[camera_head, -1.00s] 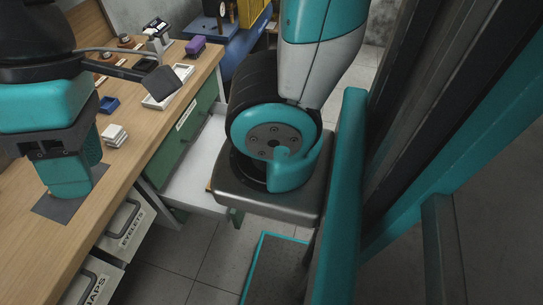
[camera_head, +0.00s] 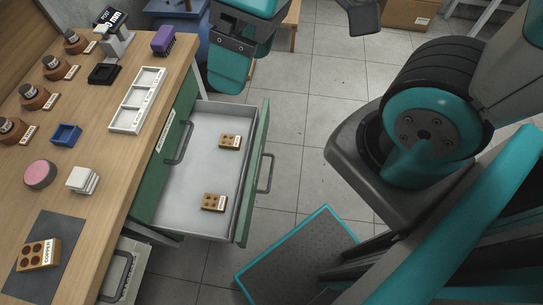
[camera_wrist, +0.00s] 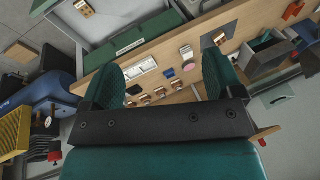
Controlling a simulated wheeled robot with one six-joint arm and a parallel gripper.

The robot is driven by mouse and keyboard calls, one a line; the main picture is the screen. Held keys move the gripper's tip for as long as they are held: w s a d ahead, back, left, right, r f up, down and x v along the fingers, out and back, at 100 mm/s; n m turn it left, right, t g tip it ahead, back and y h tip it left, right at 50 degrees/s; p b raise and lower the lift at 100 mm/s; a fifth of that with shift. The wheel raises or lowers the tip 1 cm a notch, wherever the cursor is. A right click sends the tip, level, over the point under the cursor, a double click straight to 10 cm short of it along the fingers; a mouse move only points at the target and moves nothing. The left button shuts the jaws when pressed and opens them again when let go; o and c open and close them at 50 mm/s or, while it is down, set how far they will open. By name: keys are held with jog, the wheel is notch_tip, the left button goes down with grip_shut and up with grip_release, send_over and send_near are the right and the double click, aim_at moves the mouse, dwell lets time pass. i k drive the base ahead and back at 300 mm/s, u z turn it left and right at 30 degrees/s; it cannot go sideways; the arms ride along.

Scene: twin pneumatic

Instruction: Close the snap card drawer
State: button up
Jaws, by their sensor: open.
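A drawer (camera_head: 220,110) with a grey inside and green front stands pulled out of the green cabinet under the bench. Two small brown cards with dark dots lie in it, a far one (camera_head: 230,141) and a near one (camera_head: 213,202). A bar handle (camera_head: 267,172) is on the outside of its front. My gripper (camera_head: 229,88) is at the top of the head view, past the drawer's far end, and touches nothing that I can see. In the wrist view, its two teal fingers (camera_wrist: 163,78) are spread with nothing between them.
The wooden bench (camera_head: 100,160) carries a white tray (camera_head: 138,100), a blue box (camera_head: 66,134), white squares (camera_head: 83,180) and a copper-labelled card (camera_head: 38,255) on a dark mat. The tiled floor (camera_head: 310,110) right of the drawer is clear.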

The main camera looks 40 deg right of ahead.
aim_at(205, 167)
jog(key=u, duration=1.05)
jog(key=k, duration=0.55)
jog(key=z, duration=0.75)
